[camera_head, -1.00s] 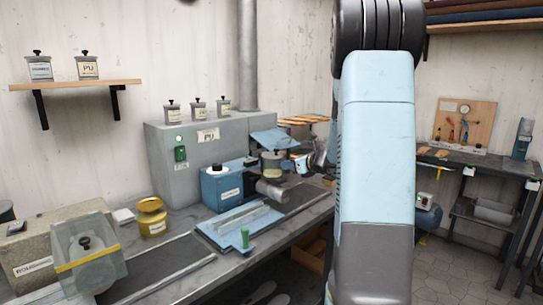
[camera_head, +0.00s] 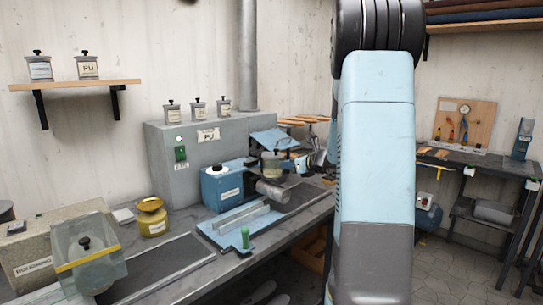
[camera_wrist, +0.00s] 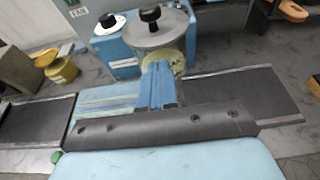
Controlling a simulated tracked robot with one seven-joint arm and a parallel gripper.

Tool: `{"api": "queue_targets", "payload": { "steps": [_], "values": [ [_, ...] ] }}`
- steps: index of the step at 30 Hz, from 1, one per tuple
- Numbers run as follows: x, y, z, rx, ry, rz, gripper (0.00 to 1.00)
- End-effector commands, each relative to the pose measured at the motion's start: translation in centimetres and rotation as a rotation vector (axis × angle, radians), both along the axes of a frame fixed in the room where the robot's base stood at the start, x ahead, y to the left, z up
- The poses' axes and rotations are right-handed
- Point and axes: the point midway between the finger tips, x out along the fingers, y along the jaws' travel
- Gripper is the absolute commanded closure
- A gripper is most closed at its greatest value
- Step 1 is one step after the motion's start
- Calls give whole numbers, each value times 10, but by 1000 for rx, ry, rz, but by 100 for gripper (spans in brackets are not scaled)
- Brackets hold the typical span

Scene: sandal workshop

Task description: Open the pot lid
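A pale yellow-green part of the pot (camera_wrist: 180,62) shows under the lid's near edge. My gripper (camera_wrist: 160,66) has its blue fingers together, tips at or just under that edge. I cannot tell if they touch the lid or if it is raised. In the head view my gripper (camera_head: 291,163) is just right of the pot.
A grey cabinet (camera_head: 160,150) carries several small lidded pots. A yellow pot (camera_head: 151,217) stands further left. Dark belts (camera_wrist: 245,95) run along the bench.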

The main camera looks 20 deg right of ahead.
Motion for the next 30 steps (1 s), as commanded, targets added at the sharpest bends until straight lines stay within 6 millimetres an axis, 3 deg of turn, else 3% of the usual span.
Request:
{"api": "queue_targets", "payload": {
  "steps": [17,30],
  "values": [
    [7,3,0,0,0,1,100],
    [8,3,17,-1,-2,2,100]
  ]
}}
